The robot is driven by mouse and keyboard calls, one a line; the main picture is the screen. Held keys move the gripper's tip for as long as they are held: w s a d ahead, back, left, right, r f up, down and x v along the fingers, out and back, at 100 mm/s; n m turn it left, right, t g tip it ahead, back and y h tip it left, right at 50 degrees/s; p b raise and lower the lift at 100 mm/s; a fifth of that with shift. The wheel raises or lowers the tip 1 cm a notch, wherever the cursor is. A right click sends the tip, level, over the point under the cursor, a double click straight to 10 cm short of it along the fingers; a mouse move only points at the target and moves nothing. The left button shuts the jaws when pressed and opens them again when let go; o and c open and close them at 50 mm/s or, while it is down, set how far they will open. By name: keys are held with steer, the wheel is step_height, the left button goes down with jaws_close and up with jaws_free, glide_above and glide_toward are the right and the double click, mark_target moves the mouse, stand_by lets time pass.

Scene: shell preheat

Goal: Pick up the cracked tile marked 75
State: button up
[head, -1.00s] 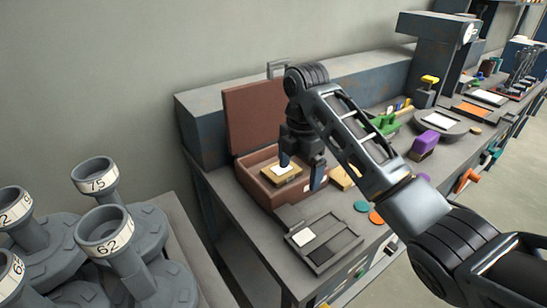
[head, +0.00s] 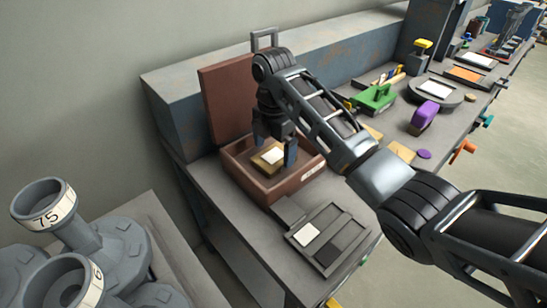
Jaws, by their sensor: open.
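A tan block with a pale top (head: 268,158) lies inside the open brown box (head: 292,192) on the bench. I can read no number on it. My gripper (head: 275,148) is open over the box, its two dark blue-grey fingers on either side of the block's far part. I cannot tell whether they touch it. The only readable 75 is on the rim band of a grey flanged pipe (head: 45,215) at the lower left. I cannot identify a cracked tile marked 75.
The box's raised lid (head: 226,105) stands behind my gripper. A dark tray (head: 350,237) with a white square (head: 306,234) lies in front. A green tool (head: 374,98), a purple block (head: 423,118) and tan pieces (head: 401,151) are to the right.

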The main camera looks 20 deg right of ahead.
steer(key=shift+f, duration=0.9)
steer(key=c, duration=1.1)
steer(key=shift+r, duration=0.15)
